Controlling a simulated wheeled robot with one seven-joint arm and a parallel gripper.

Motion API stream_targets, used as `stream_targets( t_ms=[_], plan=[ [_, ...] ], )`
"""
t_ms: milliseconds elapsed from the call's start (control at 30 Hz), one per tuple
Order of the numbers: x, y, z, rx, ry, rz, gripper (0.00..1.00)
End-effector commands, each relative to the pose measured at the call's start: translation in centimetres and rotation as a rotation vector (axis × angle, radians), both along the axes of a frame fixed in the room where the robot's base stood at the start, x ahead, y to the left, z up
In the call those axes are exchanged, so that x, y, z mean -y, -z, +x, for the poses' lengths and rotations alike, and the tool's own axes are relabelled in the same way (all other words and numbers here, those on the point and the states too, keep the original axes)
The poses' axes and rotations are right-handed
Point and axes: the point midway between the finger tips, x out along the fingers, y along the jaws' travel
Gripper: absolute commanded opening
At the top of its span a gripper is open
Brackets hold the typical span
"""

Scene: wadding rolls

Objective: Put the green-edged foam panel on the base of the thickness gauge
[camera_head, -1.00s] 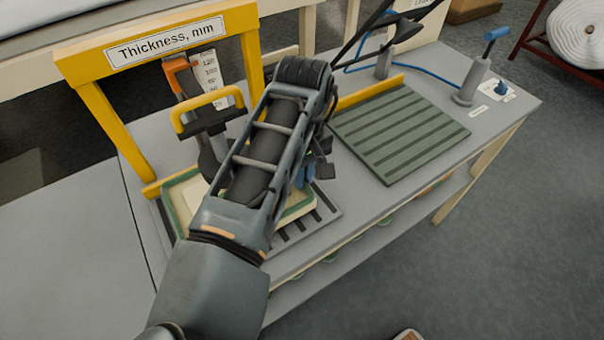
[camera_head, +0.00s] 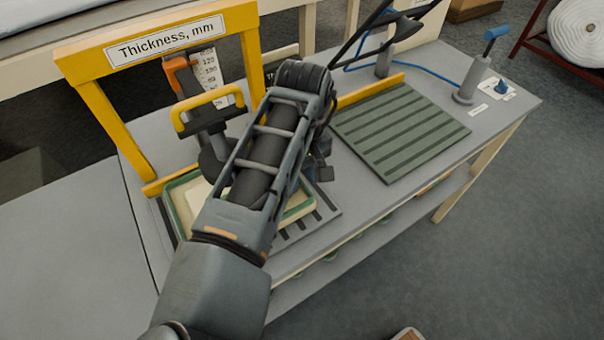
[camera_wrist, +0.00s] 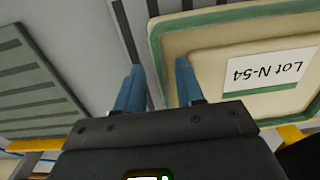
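The cream foam panel with green edges (camera_head: 178,209) lies on the dark-striped base (camera_head: 325,208) of the thickness gauge, under its yellow frame (camera_head: 110,125). My arm hides the panel's middle in the head view. In the wrist view the panel (camera_wrist: 205,65) fills the right side, with a white "Lot N-54" label upside down. My gripper (camera_wrist: 158,78) is open, its two blue fingers apart. The panel's green edge shows between them; one finger overlaps the panel in the picture, the other the bench side. I see no grip on the panel. Its fingertips are hidden in the head view.
The gauge's yellow-handled plunger (camera_head: 208,112) stands over the panel, left of my arm. A green ribbed mat (camera_head: 400,130) with a yellow back strip lies to the right. A grey post with a blue handle (camera_head: 472,80) stands at the bench's far right.

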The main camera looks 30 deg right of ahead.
Motion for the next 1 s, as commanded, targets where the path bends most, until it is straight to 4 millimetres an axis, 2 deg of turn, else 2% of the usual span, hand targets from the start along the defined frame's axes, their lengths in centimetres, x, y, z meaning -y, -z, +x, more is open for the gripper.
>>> stream_targets(
  t_ms=[300,500,1000],
  plan=[
    [0.0,-4.7,0.1,0.003,0.002,0.000,0.37],
    [0.1,-6.9,0.0,0.001,0.002,0.000,0.37],
    [0.1,-7.4,0.0,0.000,0.002,0.000,0.37]
  ],
)
